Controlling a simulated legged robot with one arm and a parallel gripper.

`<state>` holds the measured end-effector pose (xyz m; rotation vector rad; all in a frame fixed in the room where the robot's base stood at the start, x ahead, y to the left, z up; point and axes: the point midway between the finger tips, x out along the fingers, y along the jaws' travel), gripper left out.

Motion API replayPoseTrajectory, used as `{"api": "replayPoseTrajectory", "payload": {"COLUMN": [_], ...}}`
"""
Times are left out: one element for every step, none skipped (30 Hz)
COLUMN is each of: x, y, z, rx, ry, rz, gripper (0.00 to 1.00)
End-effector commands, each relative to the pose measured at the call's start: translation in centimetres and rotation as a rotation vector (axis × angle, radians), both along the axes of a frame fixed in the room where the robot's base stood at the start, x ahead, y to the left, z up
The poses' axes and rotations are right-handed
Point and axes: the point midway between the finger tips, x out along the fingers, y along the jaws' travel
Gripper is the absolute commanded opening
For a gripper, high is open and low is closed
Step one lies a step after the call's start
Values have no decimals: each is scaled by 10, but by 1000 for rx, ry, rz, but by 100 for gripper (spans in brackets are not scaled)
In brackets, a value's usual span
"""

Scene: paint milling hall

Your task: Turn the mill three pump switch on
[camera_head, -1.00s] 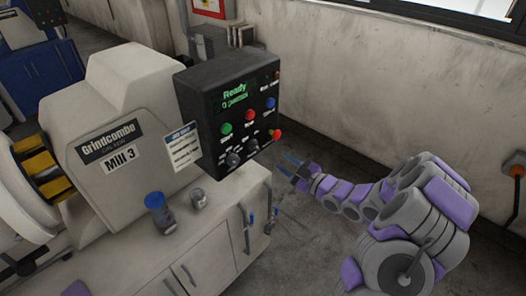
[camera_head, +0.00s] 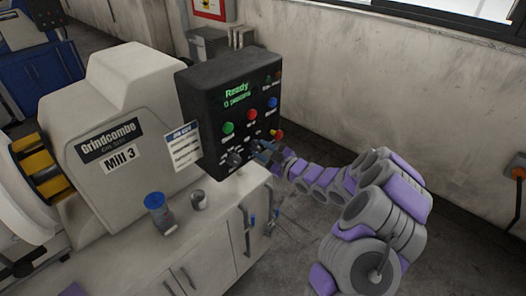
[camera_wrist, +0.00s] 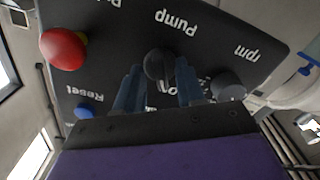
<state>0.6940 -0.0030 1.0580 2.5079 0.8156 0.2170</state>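The Mill 3 (camera_head: 125,125) control box (camera_head: 215,90) is black, with a green "Ready" display (camera_head: 237,92) and green, red and blue buttons. In the wrist view the panel is upside down. The black pump switch (camera_wrist: 158,63) sits below the word "Pump" there, and its setting cannot be read. My gripper (camera_wrist: 158,88) is open, with one blue finger on each side of the switch; contact cannot be told. In the head view my gripper (camera_head: 262,150) is at the lower right of the panel and hides the switch.
A round rpm knob (camera_wrist: 228,86) is close beside one finger, and a red mushroom button (camera_wrist: 63,49) is on the other side. Floor right of the cabinet is clear.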

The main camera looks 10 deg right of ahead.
Motion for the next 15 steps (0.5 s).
{"api": "replayPoseTrajectory", "payload": {"x": [0, 0, 0, 0, 0, 0, 0, 0, 0, 0, 0, 0, 0, 0, 0], "y": [0, 0, 0, 0, 0, 0, 0, 0, 0, 0, 0, 0, 0, -1, -1], "z": [0, 0, 0, 0, 0, 0, 0, 0, 0, 0, 0, 0, 0, 0, 0], "rx": [0, 0, 0, 0, 0, 0, 0, 0, 0, 0, -1, -1, -1, -1, -1], "ry": [0, 0, 0, 0, 0, 0, 0, 0, 0, 0, 1, 1, 1, 1, 0], "rz": [0, 0, 0, 0, 0, 0, 0, 0, 0, 0, 0, 0, 0, 0, 0], "gripper": [38, 38, 38, 38, 38, 38, 38, 35, 32, 29, 26, 22, 19, 16, 12]}}
